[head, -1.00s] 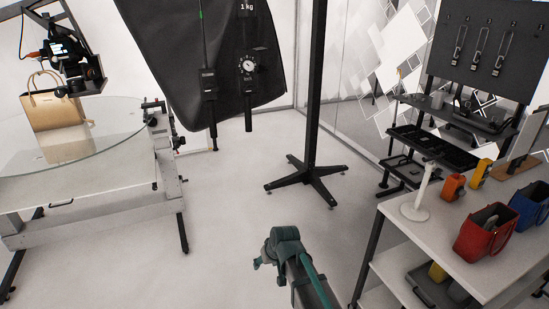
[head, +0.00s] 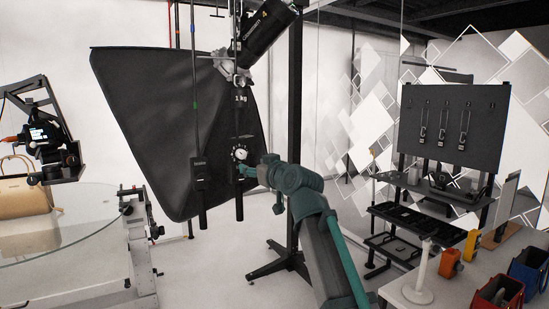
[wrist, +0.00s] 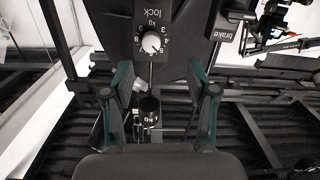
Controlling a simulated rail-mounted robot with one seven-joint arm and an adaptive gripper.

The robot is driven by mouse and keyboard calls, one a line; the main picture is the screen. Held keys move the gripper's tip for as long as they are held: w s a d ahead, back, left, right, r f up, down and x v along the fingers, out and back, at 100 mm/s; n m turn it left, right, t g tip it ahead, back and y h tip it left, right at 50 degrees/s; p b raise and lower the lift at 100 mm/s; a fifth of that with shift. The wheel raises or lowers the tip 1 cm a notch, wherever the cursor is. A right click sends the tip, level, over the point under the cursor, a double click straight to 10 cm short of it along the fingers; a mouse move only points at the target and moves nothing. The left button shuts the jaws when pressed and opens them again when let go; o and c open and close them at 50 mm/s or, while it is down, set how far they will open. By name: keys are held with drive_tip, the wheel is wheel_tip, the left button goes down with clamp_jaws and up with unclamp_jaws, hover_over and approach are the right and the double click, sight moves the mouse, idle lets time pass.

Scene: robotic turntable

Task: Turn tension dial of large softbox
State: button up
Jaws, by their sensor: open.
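The large softbox (head: 160,125) hangs black and tilted in the left middle of the head view. Its tension dial (head: 240,154) is a round white-faced knob on a black hanging block right of the softbox's centre. In the wrist view the dial (wrist: 151,43) is a silver knob ringed by numbers, under the word "lock". My gripper (head: 256,169) is just right of and slightly below the dial in the head view. In the wrist view my gripper (wrist: 158,70) is open, its two teal fingers apart, with the dial beyond and between the tips. Nothing is between the fingers.
A second hanging handle (head: 198,172) is left of the dial block. A "brake" block (wrist: 226,25) is at the right in the wrist view. A black stand (head: 295,130) rises behind my arm. A glass turntable (head: 70,225) is left, a work table (head: 400,291) right.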

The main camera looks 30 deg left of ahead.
sight(243, 154)
drive_tip(key=shift+n+t, duration=0.4)
drive_tip(key=p+x, duration=0.1)
drive_tip(key=x, duration=0.2)
drive_tip(key=r+p+x, duration=0.1)
drive_tip(key=x, duration=0.3)
drive_tip(key=p+x, duration=0.1)
drive_tip(key=x, duration=0.3)
drive_tip(key=shift+w+d+r, duration=0.2)
drive_tip(key=shift+w, duration=0.2)
drive_tip(key=shift+c, duration=0.4)
clamp_jaws()
